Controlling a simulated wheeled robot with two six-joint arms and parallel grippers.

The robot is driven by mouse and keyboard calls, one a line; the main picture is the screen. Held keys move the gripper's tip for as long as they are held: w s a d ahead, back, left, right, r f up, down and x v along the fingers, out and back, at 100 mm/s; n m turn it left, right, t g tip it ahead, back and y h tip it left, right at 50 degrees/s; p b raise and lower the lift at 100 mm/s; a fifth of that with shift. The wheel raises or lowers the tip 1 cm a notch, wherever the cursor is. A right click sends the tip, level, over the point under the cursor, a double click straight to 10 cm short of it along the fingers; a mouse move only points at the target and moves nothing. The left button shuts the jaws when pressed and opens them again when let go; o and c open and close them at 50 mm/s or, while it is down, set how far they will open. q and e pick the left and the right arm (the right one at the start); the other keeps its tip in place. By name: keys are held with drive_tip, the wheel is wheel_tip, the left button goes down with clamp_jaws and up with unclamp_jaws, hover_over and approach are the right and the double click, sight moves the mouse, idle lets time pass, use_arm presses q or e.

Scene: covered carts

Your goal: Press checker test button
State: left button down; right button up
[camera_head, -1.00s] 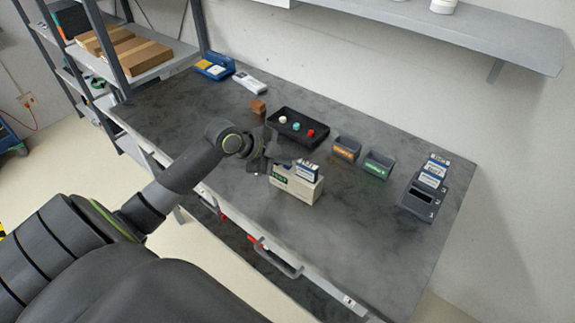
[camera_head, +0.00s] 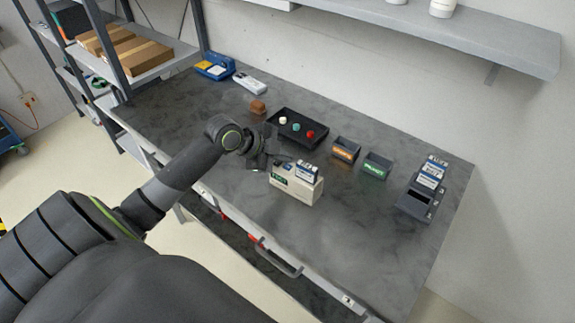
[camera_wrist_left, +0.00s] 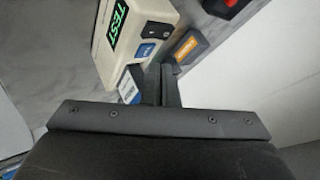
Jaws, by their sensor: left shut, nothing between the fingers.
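The checker, a beige box (camera_head: 306,191) with a green display, stands on the dark bench. It also shows in the left wrist view (camera_wrist_left: 150,12), where the lit display (camera_wrist_left: 118,27) reads TEST, beside a black control (camera_wrist_left: 136,22) and a blue one (camera_wrist_left: 147,50). A blue-and-white pack (camera_head: 307,172) sits at the checker's top; it also shows in the left wrist view (camera_wrist_left: 130,84). My left gripper (camera_head: 284,158) is shut and empty, close to the checker's left end. Its fingertips (camera_wrist_left: 162,72) appear near the blue control; contact cannot be told. My right gripper is out of view.
A black tray (camera_head: 292,139) with white, teal and red pieces lies behind the checker. An orange-labelled bin (camera_head: 344,151) and a green-labelled bin (camera_head: 376,166) stand to its right. A dark holder with packs (camera_head: 415,202) is farther right. The bench front right is clear.

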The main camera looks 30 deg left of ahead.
sight(283, 169)
use_arm(q)
drive_tip(key=shift+r+p, duration=2)
drive_tip(key=shift+r, duration=0.55)
drive_tip(key=shift+f, duration=0.1)
